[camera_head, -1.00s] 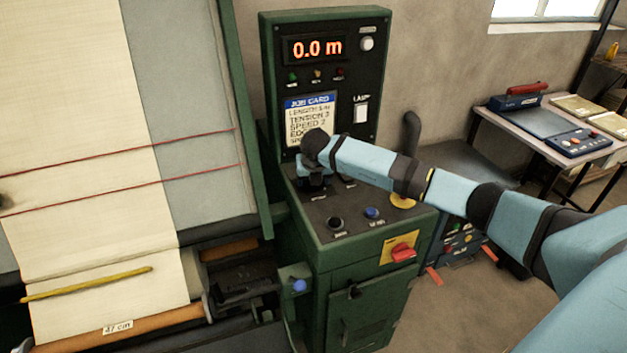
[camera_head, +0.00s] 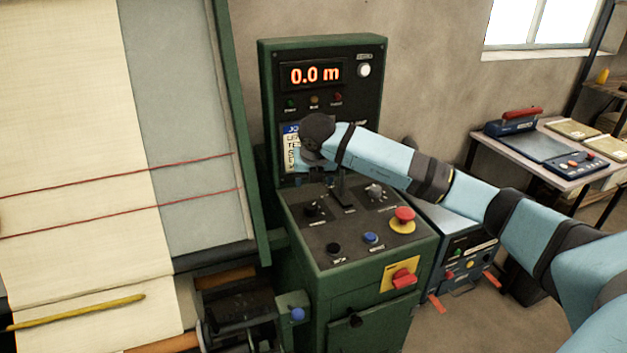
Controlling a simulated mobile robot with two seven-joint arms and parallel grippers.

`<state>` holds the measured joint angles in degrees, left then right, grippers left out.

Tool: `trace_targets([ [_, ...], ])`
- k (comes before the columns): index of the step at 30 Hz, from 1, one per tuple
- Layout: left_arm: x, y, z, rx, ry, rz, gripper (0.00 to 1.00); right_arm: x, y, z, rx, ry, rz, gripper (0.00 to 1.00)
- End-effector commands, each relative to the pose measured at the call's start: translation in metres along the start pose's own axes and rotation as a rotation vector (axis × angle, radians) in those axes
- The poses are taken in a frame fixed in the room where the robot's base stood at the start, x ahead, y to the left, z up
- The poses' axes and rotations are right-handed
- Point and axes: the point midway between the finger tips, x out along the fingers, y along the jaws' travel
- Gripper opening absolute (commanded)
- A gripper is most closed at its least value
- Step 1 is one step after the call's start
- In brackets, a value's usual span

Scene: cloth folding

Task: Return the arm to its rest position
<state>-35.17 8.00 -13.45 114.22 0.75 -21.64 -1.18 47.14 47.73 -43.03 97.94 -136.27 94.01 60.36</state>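My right arm (camera_head: 380,160) comes in from the right and reaches across the front of the green control console (camera_head: 262,110). Its dark wrist and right gripper (camera_head: 312,168) are in front of the job card (camera_head: 291,140), above the back left of the sloping control panel (camera_head: 322,237). The fingers point down and are mostly hidden by the wrist, so I cannot tell whether they are open or shut. I see nothing held. A black lever (camera_head: 342,187) stands upright just right of the gripper. My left gripper is not in view.
The panel carries a red stop button (camera_head: 404,214), a blue button (camera_head: 371,238) and a black knob (camera_head: 334,249). The display (camera_head: 315,74) reads 0.0 m. Cream cloth (camera_head: 75,110) with red lines fills the left. A side table (camera_head: 550,140) stands at right.

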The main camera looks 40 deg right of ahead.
Motion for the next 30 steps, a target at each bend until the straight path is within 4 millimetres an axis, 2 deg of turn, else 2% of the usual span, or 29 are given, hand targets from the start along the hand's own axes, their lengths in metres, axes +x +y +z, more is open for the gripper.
trace_targets([
  [9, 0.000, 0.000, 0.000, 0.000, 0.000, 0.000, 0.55, 0.001, 0.001, -0.001, -0.001, 0.002, 0.003, 0.67],
  [11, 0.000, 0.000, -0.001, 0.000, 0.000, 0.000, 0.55, 0.004, 0.005, -0.006, -0.011, 0.016, 0.022, 0.67],
  [13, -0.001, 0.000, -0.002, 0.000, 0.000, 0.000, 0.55, 0.010, 0.017, -0.021, -0.036, 0.055, 0.076, 0.67],
  [14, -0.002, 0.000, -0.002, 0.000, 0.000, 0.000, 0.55, 0.013, 0.025, -0.031, -0.051, 0.080, 0.113, 0.67],
  [17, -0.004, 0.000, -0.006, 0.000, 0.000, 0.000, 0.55, 0.025, 0.061, -0.079, -0.106, 0.198, 0.298, 0.67],
  [20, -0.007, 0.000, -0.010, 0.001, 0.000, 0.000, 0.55, 0.025, 0.106, -0.142, -0.132, 0.348, 0.567, 0.67],
  [21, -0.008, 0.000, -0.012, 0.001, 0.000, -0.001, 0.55, 0.021, 0.123, -0.167, -0.122, 0.409, 0.686, 0.67],
  [24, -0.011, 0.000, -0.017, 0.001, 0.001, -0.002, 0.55, -0.001, 0.159, -0.223, -0.031, 0.547, 0.998, 0.67],
  [27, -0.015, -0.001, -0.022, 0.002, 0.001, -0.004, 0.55, -0.027, 0.179, -0.258, 0.154, 0.644, 1.272, 0.67],
  [30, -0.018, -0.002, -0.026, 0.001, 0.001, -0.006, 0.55, -0.046, 0.184, -0.274, 0.426, 0.699, 1.483, 0.67],
])
